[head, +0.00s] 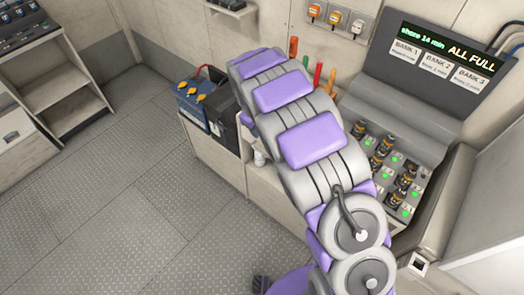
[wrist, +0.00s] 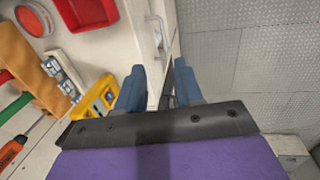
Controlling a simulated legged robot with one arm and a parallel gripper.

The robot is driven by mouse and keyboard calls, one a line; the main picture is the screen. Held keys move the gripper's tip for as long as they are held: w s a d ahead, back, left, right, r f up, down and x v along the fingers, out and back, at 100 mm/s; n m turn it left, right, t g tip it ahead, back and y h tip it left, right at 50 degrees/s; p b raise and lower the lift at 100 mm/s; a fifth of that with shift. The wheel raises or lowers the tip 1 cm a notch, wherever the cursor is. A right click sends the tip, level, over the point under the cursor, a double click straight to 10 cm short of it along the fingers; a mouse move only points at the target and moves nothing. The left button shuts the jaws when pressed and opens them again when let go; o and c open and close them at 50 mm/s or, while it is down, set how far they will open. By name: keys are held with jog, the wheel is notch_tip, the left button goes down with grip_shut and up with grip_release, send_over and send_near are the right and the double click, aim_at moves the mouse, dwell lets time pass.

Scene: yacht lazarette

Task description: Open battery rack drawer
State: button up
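My gripper (wrist: 160,86) shows in the wrist view with its two blue-grey fingers apart and nothing visible between them. A pale front with a metal bar handle (wrist: 157,35) lies beyond the fingertips, slightly left of the gap; I cannot tell whether this is the battery rack drawer. In the head view, a pale unit at the far left has a drawer front (head: 14,135) with a small dark pull, and it looks shut. My arm crosses the middle of the head view, and my gripper is hidden there.
A blue battery (head: 196,104) with yellow caps stands on a low bench beside a black box (head: 225,118). A charging station (head: 400,125) with a screen stands at right. A yellow tool (wrist: 98,100) and a red bin (wrist: 85,12) lie left of my fingers. The plate floor (head: 120,190) is clear.

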jog(key=w+f+b, duration=0.1)
jog(key=f, duration=0.5)
jog(key=w+f+b, duration=0.1)
jog(key=f, duration=0.5)
jog(key=d+f+b, duration=0.1)
jog(key=f, duration=0.5)
jog(key=shift+w+d+b, duration=0.1)
jog(key=shift+w+b, duration=0.3)
jog(key=shift+r, duration=0.1)
grip_shut()
dwell(0.5)
